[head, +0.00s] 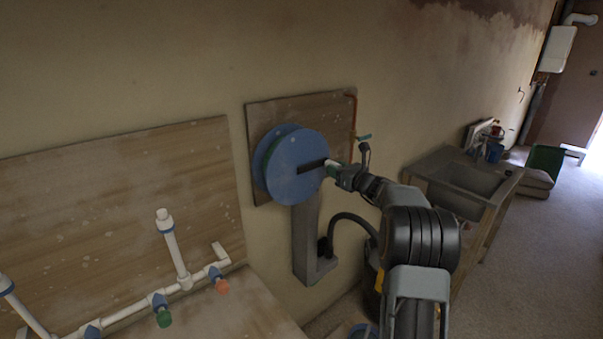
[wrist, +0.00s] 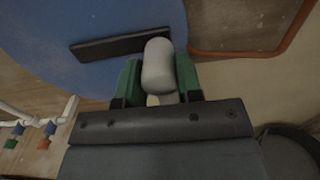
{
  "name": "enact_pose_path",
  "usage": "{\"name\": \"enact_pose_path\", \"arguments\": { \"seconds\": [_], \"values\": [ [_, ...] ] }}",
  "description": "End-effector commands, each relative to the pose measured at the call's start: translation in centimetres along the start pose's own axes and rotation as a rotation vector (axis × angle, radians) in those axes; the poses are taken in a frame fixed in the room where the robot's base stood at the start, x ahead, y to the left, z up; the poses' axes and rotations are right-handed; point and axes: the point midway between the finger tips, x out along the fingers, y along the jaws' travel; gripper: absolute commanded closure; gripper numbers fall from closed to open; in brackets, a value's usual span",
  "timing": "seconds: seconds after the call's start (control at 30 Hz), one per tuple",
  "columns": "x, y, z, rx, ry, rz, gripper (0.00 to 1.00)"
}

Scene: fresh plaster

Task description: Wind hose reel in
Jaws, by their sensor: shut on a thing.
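The blue hose reel (head: 294,160) is mounted on a wooden board (head: 262,115) on the wall. A dark crank arm (head: 311,167) lies across the reel's face and also shows in the wrist view (wrist: 110,46). A pale, rounded crank knob (wrist: 158,66) stands at the crank's right end. My gripper (wrist: 158,85) is shut on this knob, with a green finger on each side. In the head view my gripper (head: 338,170) is at the reel's right side. The far side of the reel is hidden.
An orange-red hose (head: 354,112) runs down the board's right edge, with a teal tap handle (head: 363,137) beside it. White pipes (head: 178,250) with coloured valves stand at left. A grey sink (head: 462,185) is at right, with open floor (head: 545,255) beyond.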

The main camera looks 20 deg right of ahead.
Motion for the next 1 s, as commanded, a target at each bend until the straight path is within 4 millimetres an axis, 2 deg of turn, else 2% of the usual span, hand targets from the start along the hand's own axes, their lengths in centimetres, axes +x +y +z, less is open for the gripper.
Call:
{"name": "enact_pose_path", "arguments": {
  "seconds": [0.03, 0.17, 0.63, 1.0],
  "values": [
    [0.1, 0.3, -1.6, 0.001, 0.004, 0.006, 0.91],
    [0.1, 0.5, -3.0, -0.001, 0.003, 0.008, 0.91],
    [0.1, 0.7, -3.3, -0.002, 0.000, 0.007, 0.91],
    [0.2, 2.9, -6.7, -0.002, 0.000, 0.011, 0.91]
  ]
}}
